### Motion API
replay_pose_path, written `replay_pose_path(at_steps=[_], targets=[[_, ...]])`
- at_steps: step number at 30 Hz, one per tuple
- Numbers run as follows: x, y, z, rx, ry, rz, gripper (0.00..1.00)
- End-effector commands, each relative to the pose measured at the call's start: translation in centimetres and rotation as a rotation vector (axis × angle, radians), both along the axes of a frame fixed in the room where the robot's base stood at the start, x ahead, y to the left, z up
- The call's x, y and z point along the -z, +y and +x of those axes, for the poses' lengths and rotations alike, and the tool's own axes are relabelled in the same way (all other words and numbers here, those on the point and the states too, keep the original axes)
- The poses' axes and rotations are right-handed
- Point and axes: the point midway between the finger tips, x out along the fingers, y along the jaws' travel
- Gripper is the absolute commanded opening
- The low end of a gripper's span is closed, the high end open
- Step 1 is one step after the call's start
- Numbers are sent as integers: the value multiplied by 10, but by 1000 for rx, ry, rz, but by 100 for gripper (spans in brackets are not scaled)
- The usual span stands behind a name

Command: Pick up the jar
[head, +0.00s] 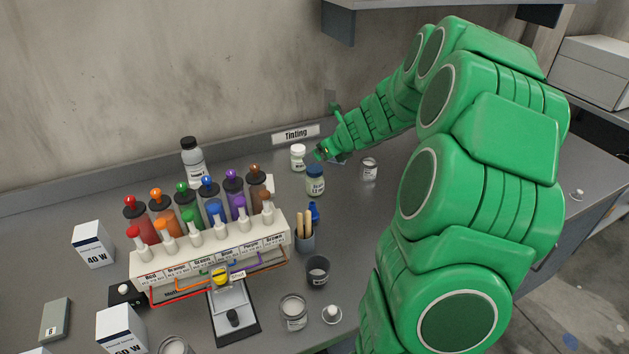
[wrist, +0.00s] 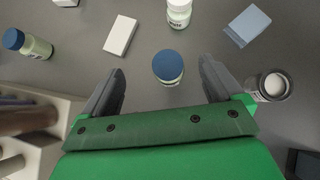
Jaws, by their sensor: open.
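A small jar with a blue lid and a pale label (head: 315,181) stands upright on the grey bench, right of the tube rack. In the wrist view this blue-lidded jar (wrist: 168,68) shows from above, between my two fingers with gaps on both sides. My gripper (head: 322,154) is open and empty, just behind and above the jar in the head view. A second jar with a white lid (head: 298,157) stands close behind it; it also shows at the top of the wrist view (wrist: 179,13). Which jar is meant is not shown.
A rack of coloured tubes (head: 210,250) stands to the left. A dark-capped bottle (head: 194,162) is behind it. An open tin (head: 369,169) stands right of the jar, near my right finger in the wrist view. A cup with sticks (head: 305,241) is in front.

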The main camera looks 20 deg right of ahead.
Motion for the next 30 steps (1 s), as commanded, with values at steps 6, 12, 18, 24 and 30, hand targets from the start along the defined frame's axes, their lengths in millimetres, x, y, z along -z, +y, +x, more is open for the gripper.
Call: replay_pose_path(at_steps=[6, 12, 18, 24, 30], targets=[[39, 1, 1, -1, -3, 3, 93], [52, 0, 2, 1, -3, -2, 93], [62, 3, 11, -1, -1, 0, 93], [70, 5, 19, 0, -2, 1, 93], [76, 6, 26, -1, -2, 0, 93]])
